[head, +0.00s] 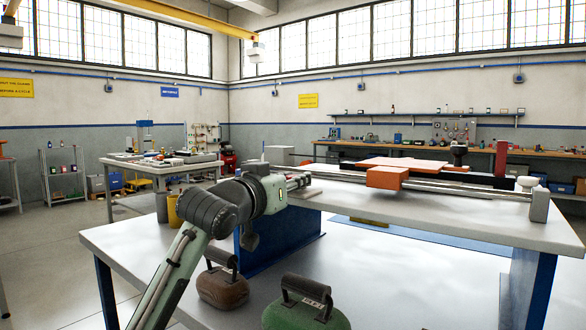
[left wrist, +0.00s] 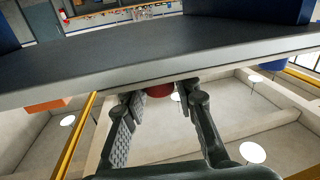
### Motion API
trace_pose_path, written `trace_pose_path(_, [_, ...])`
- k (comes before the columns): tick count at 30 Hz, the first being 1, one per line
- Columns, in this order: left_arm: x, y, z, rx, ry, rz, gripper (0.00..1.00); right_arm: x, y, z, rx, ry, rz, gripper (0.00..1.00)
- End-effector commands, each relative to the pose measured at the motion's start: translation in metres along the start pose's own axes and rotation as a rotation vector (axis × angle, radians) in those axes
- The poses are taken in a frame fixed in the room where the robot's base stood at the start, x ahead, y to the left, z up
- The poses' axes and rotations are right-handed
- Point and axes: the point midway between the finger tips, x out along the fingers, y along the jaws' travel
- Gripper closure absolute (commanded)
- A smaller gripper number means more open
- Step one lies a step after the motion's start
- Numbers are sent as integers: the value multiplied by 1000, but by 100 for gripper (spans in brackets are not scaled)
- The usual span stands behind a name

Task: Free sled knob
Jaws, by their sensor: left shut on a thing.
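My left gripper (head: 298,182) reaches in from the lower left, at the left end of the raised bench top in the head view. In the left wrist view its two fingers (left wrist: 165,98) are on either side of a round red knob (left wrist: 158,91), below a long grey edge. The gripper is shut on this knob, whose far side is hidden. In the head view, only a small reddish bit shows at the fingertips. An orange block (head: 387,178) sits on the metal rails (head: 455,188), to the right of and apart from my gripper. My right gripper is out of view.
Blue supports (head: 280,240) hold the raised top.

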Motion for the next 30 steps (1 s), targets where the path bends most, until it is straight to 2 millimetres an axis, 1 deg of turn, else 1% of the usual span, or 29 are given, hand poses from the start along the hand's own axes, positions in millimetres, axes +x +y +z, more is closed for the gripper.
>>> trace_pose_path(1, [0,5,-1,-5,3,-36,100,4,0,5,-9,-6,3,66])
trace_pose_path(6, [0,5,0,-7,14,-190,100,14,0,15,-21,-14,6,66])
trace_pose_path(15, [1,3,2,-5,27,-411,100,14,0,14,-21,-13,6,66])
trace_pose_path(22, [1,2,2,-1,34,-509,100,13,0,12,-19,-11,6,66])
trace_pose_path(30, [1,1,2,0,37,-550,100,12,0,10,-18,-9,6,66])
